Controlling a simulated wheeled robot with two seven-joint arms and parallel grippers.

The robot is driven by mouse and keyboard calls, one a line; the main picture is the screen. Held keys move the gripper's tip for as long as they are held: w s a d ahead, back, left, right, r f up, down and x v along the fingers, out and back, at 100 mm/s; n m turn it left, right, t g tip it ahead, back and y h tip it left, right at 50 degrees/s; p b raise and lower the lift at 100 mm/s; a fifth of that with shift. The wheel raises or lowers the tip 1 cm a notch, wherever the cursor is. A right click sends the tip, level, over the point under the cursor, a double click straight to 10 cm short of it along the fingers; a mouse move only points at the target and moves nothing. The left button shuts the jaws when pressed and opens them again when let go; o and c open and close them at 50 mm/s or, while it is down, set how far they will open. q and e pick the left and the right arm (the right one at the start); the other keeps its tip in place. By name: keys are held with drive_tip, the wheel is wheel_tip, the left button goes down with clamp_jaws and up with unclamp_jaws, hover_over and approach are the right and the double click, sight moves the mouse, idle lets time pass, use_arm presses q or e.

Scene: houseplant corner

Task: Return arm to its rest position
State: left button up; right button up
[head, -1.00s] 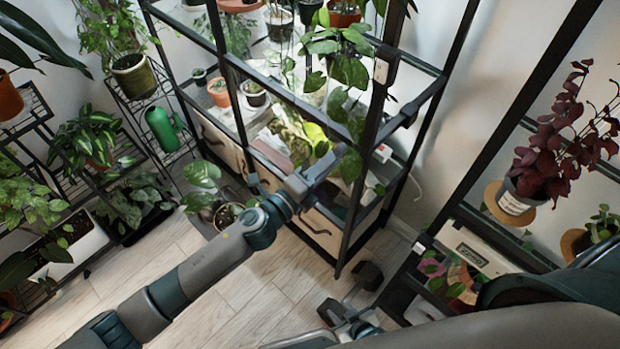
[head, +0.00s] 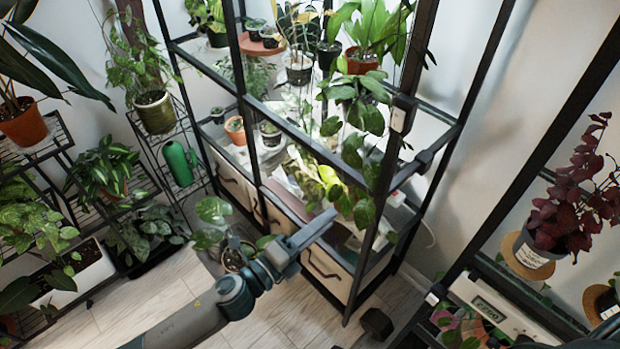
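My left gripper (head: 312,230) is in front of the black shelf rack (head: 348,255), over its lower drawers. It is seen nearly edge-on, so whether its fingers are apart or together is unclear. Nothing is visibly held in it. My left arm reaches up to it from the bottom edge. At the bottom, right of the rack's front foot, a dark block shows that looks like a fingertip of my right gripper (head: 377,323). The rest of that gripper and its arm are out of view.
A potted plant (head: 237,256) stands on the floor close behind my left wrist. A second rack with a dark red plant (head: 575,212) is at right. Some floor (head: 165,290) is bare at lower left.

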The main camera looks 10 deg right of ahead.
use_arm(q)
drive_tip(key=w+a+f+n+t+y, duration=0.1)
drive_tip(key=a+f+n+y, duration=0.2)
drive_tip(key=a+f+n, duration=0.4)
drive_tip(key=w+a+f+n+t+y, duration=0.1)
drive_tip(key=w+a+f+n+y, duration=0.2)
drive_tip(key=f, duration=0.6)
drive_tip(key=a+f+n+y, duration=0.3)
drive_tip(key=a+f+n, duration=0.2)
drive_tip(key=f+n, duration=0.25)
drive_tip(key=s+a+f+n+g+y, duration=0.2)
drive_tip(key=s+a+f+n, duration=0.4)
drive_tip(key=s+f, duration=0.6)
drive_tip(key=s+a+f+n+g+y, duration=0.2)
drive_tip(key=s+a+f+n, duration=0.4)
drive_tip(key=s+a+f, duration=0.3)
drive_tip(key=s+f+y, duration=0.1)
drive_tip(key=s+f, duration=0.2)
drive_tip(key=f, duration=0.1)
drive_tip(key=shift+s+a+f+g, duration=0.15)
drive_tip(key=shift+s+a+g, duration=0.1)
drive_tip(key=shift+s+g, duration=0.1)
